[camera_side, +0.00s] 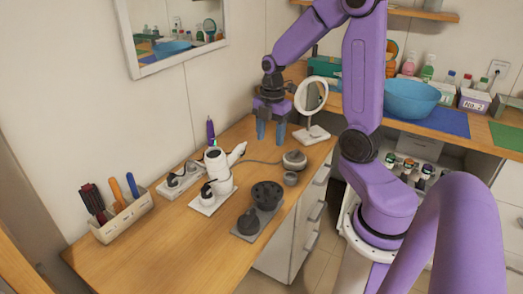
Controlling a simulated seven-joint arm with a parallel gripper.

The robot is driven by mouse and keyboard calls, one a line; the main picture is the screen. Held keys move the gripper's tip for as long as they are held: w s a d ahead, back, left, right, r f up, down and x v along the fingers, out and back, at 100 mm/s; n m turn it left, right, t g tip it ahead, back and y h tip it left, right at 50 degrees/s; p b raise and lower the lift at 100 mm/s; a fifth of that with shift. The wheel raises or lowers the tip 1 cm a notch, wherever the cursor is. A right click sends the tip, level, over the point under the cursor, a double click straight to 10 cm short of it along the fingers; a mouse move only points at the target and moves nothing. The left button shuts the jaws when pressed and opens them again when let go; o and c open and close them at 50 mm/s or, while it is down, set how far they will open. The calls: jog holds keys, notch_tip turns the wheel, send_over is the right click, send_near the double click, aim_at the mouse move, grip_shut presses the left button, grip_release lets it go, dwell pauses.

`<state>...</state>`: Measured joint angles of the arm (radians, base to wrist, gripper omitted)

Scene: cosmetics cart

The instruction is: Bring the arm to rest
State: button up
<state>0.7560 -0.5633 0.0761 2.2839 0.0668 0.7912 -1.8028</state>
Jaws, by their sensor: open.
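My gripper (271,131) is at the end of my purple arm, above the far part of the wooden table (165,248). Its two grey-blue fingers point down and stand apart, with nothing seen between them. It hangs just left of the round white mirror (312,133) on its stand. A white hair dryer (218,170) stands in a holder left of and nearer than the gripper. Whether the fingertips touch the table cannot be told.
A holder with brushes and combs (122,220) stands at the left. A dark attachment rack (257,222) and a small round device (294,160) lie near the right edge. A blue bowl (411,98) sits on the back counter. The table's front is clear.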

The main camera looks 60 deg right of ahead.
jog(key=s+a+r+m, duration=0.2)
jog(key=s+a, duration=0.4)
jog(key=a, duration=0.7)
jog(key=s+a+r+m, duration=0.1)
jog(key=s+a+m, duration=0.2)
jog(key=s, duration=0.9)
jog(key=shift+s+a+r, duration=0.2)
jog(key=shift+s+a, duration=0.15)
jog(key=shift+a, duration=0.9)
